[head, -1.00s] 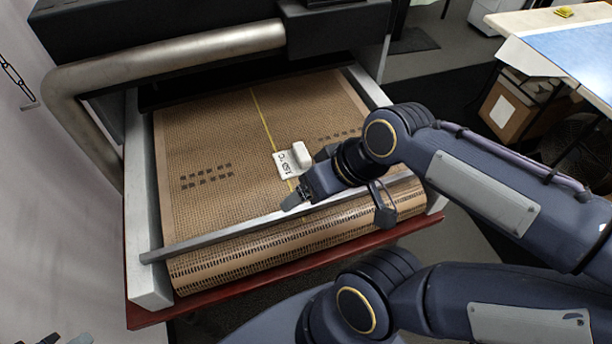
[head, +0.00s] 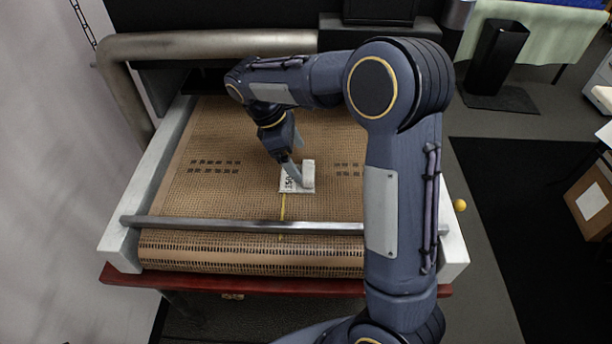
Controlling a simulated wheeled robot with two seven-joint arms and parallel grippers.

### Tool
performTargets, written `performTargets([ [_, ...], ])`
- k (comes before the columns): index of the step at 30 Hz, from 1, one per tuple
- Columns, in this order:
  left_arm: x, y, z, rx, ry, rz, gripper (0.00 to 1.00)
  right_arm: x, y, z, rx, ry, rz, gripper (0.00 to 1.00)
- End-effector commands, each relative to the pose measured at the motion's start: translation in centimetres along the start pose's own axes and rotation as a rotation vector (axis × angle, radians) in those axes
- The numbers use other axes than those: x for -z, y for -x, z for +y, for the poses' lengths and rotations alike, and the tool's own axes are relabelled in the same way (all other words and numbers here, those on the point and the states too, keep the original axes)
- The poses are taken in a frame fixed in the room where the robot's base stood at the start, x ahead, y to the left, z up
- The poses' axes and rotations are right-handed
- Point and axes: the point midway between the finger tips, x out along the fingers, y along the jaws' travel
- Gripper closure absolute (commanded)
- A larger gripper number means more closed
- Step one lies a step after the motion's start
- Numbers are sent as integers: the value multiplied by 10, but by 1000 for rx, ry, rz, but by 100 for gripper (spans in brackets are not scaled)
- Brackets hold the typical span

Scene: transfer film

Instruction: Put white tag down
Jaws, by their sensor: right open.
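The white tag (head: 285,187) lies on the brown mesh belt, just above the end of a yellow line. Dark lettering that looks like "150" shows on it, and a raised white block (head: 308,174) stands at its right side. My right gripper (head: 294,174) is open and points down over the tag, with its fingertips just left of the white block. I cannot tell whether a finger touches the tag or block. The far finger is partly hidden. My left gripper is not in view.
The mesh belt (head: 215,205) has free room left of the tag. A metal bar (head: 250,226) crosses its front, and a thick metal pipe (head: 215,43) runs along the back left. A red ledge (head: 240,283) edges the front. A cardboard box (head: 590,200) stands at far right.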

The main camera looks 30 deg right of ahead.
Motion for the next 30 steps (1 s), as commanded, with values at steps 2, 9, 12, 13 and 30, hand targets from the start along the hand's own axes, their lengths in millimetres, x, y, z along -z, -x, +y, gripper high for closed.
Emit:
performTargets([
  [2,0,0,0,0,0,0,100,-1,-10,0,3,-1,-1,11],
  [9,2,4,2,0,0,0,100,-3,-44,4,5,-2,-1,11],
  [12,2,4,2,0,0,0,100,-3,-55,4,3,-2,0,11],
  [13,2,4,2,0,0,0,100,-2,-58,4,2,-3,1,11],
  [30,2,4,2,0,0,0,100,-2,-60,4,1,-3,3,49],
])
